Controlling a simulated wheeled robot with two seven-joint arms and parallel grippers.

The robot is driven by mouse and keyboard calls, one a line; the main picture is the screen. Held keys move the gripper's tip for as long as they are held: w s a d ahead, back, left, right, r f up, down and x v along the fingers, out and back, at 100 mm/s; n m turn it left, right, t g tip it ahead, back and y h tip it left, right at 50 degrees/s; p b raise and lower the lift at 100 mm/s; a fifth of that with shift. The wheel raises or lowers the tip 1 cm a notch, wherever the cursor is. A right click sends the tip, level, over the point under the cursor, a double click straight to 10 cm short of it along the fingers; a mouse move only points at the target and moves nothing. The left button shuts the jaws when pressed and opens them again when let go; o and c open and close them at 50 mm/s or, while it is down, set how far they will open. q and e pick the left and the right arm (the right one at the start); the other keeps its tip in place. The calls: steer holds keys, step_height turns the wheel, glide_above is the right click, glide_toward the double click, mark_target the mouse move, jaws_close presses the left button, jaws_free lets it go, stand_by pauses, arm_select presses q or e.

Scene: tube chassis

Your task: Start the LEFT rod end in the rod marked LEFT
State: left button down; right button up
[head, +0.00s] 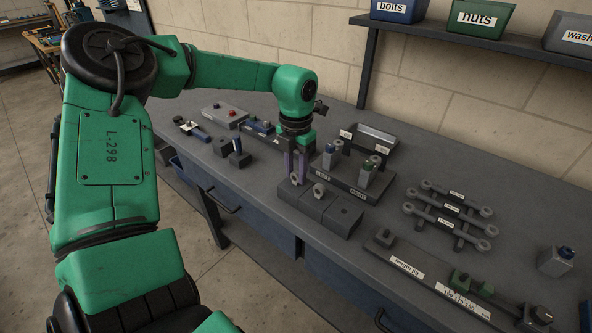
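My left gripper (295,176) points down over a dark grey three-part block (327,211), its two fingers apart. A small light rod end (296,179) stands in the block right at the fingertips; I cannot tell whether they touch it. Behind the block is a dark stand (345,184) with two labels, too small to read surely. My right gripper is out of view.
Three linked rods (455,207) lie on a rack at right. A long labelled jig (430,275) lies at the front right. A dark block with a blue-topped piece (239,152) stands left of the gripper. Bins sit on the shelf (450,38) behind.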

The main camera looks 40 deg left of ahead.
arm_select(q)
steer(key=shift+r+p, duration=1.6)
steer(key=shift+r, duration=1.1)
